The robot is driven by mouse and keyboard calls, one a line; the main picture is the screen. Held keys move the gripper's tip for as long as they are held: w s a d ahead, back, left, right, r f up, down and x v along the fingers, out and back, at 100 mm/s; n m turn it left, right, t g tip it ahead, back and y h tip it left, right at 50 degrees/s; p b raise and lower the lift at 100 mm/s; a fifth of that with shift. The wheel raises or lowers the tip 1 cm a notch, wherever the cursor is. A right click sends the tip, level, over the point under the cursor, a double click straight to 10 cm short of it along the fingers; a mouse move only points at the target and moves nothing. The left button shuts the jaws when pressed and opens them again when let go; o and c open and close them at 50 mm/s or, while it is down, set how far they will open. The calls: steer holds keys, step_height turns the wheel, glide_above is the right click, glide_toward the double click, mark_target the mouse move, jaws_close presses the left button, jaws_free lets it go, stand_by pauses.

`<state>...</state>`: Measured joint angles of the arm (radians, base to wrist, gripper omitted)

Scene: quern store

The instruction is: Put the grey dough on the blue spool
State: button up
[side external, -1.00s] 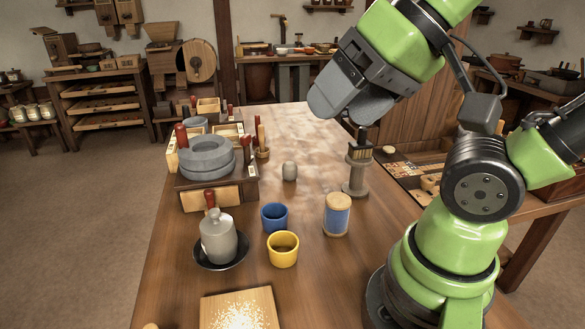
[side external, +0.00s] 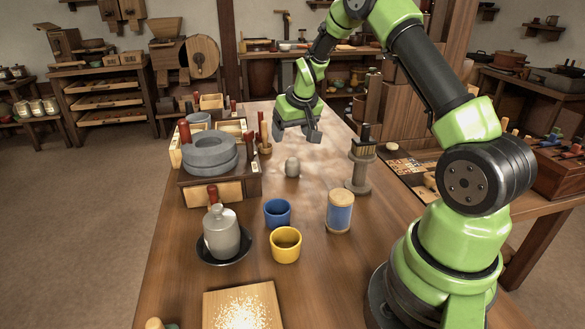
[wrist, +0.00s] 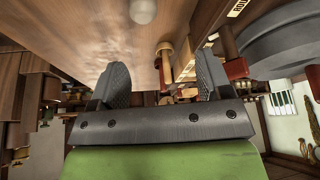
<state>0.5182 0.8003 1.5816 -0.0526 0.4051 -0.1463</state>
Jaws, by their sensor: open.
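The grey dough (side external: 292,167) is a small rounded lump on the wooden table, on a pale floury patch. It also shows at the top edge of the wrist view (wrist: 142,11), partly cut off. The blue spool (side external: 340,211) stands upright with a pale wooden top, nearer the camera and to the right of the dough. My gripper (side external: 299,135) is open and empty, above and apart from the dough in the side view. Its two dark fingers (wrist: 162,82) stand wide apart in the wrist view. The spool is not seen in the wrist view.
A blue cup (side external: 277,213) and a yellow cup (side external: 285,245) stand left of the spool. A wooden stand (side external: 359,168) rises at the right. The grey quern (side external: 209,155) and a lidded jar (side external: 221,232) stand at the left. A floured board (side external: 240,308) lies in front.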

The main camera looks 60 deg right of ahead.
mark_target(293, 160)
steer(key=d+f, duration=0.1)
steer(key=f, duration=0.3)
steer(key=w+d+f, duration=0.1)
steer(key=f, duration=0.2)
steer(key=shift+w+d+f, duration=0.1)
steer(key=shift+d, duration=0.25)
steer(key=shift+s+x, duration=0.15)
steer(key=shift+x, duration=1.25)
steer(key=shift+s+x, duration=0.15)
steer(key=shift+x, duration=1.3)
steer(key=c, duration=1.1)
step_height(293, 160, up, 9)
steer(key=s+a+r+n, duration=0.1)
steer(key=a+r+n, duration=0.1)
steer(key=a+r, duration=0.35)
steer(key=s+a+r+n, duration=0.1)
steer(key=a+r, duration=0.2)
steer(key=a, duration=0.6)
steer(key=s+a+r+n, duration=0.1)
steer(key=s+a, duration=0.1)
steer(key=a, duration=0.1)
steer(key=s+a+r+n+y, duration=0.1)
steer(key=s+a, duration=0.2)
steer(key=s+a+r+y, duration=0.1)
steer(key=s+a, duration=0.1)
steer(key=a, duration=0.2)
steer(key=shift+s+r+n, duration=0.25)
steer(key=shift+s+n, duration=0.05)
steer(key=shift+n, duration=0.1)
